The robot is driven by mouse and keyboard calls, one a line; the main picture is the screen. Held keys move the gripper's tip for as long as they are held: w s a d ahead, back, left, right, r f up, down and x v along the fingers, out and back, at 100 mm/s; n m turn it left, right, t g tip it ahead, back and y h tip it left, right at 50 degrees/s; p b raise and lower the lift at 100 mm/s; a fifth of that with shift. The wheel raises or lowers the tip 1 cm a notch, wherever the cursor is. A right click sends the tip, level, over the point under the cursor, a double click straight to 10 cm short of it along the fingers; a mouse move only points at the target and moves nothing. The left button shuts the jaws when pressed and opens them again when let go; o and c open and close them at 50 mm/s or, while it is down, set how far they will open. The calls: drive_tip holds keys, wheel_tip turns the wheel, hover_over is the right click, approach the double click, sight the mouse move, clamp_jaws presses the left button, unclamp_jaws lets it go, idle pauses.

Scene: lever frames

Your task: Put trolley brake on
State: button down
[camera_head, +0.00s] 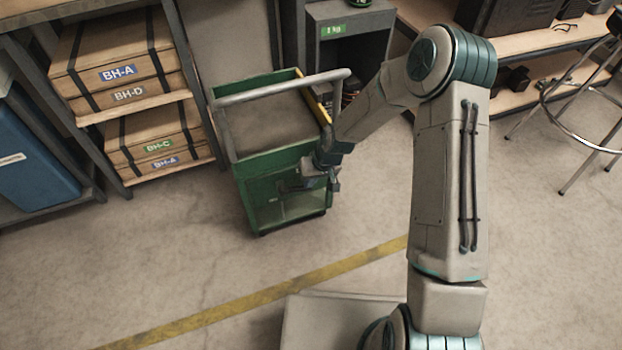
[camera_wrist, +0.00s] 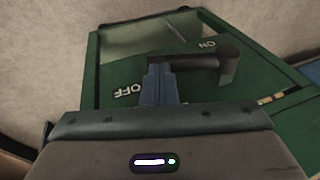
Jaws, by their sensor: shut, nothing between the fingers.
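The green trolley (camera_head: 262,190) stands on the floor with a grey push bar across its top. Its green end panel (camera_wrist: 115,72) carries a white ON label (camera_wrist: 208,44) and a white OFF label (camera_wrist: 130,90) in the wrist view. A dark brake lever (camera_wrist: 228,64) lies across this panel, its thick end at the right, just below ON. My gripper (camera_wrist: 162,72) is shut and empty, its tips at the lever's left part; I cannot tell whether they touch. In the head view my gripper (camera_head: 334,180) is at the panel's right side.
A shelf with labelled boxes (camera_head: 125,75) stands left of the trolley, with a blue bin (camera_head: 35,165) beside it. A grey cabinet (camera_head: 345,35) is behind. A stool (camera_head: 580,130) stands far right. The floor in front, crossed by a yellow line (camera_head: 260,297), is clear.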

drive_tip(key=shift+s+a+f, duration=0.25)
drive_tip(key=shift+a+f, duration=0.45)
drive_tip(key=shift+f, duration=0.15)
drive_tip(key=shift+d+f, duration=0.1)
drive_tip(key=shift+f, duration=0.45)
drive_tip(key=shift+w+d+r, duration=0.1)
drive_tip(key=shift+d+r, duration=0.05)
drive_tip(key=shift+r, duration=0.05)
drive_tip(key=w+d+r+p, duration=0.1)
drive_tip(key=d+r+p, duration=0.4)
drive_tip(key=d+r, duration=0.1)
drive_tip(key=shift+d+r, duration=0.25)
drive_tip(key=shift+d, duration=0.2)
drive_tip(key=shift+w, duration=0.1)
